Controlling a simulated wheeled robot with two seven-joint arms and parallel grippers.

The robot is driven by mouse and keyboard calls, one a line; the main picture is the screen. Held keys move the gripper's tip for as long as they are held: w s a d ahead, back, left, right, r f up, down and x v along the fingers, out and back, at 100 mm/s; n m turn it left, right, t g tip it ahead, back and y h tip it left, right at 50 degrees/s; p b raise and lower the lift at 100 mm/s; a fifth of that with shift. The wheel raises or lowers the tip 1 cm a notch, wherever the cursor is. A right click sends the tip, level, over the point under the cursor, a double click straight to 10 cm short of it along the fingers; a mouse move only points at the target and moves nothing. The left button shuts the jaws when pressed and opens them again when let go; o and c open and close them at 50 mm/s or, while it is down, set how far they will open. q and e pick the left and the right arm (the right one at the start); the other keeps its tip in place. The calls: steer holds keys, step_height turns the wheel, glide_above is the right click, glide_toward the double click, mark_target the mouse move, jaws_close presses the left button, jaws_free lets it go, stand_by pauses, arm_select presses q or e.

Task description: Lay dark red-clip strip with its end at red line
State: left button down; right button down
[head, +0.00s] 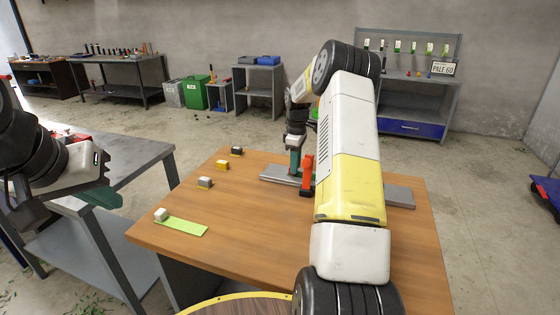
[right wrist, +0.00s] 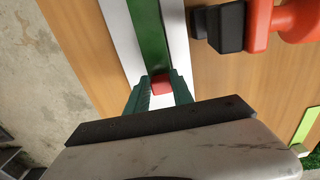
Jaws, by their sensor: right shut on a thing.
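In the right wrist view the dark green strip (right wrist: 150,35) lies along a pale grey channel (right wrist: 117,30), with a red clip (right wrist: 160,85) at its near end. My right gripper (right wrist: 160,92) is shut on the red clip. In the head view my right gripper (head: 295,162) is low over the grey channel (head: 399,196) on the wooden table; my arm hides much of the channel, and the strip cannot be made out there. My left gripper (head: 103,196) is off the table's left side, apart from everything; its finger gap does not show. I cannot make out a red line.
A red-and-black tool (head: 308,176) stands close beside my right gripper. A light green strip (head: 185,228) with a white block (head: 161,214) lies at the table's left. Grey (head: 205,182), yellow (head: 222,165) and dark (head: 237,151) blocks sit along the left edge. The table's middle is clear.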

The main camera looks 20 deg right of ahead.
steer(key=shift+f, duration=0.25)
steer(key=c, duration=1.1)
jaws_free()
steer(key=shift+f, duration=0.1)
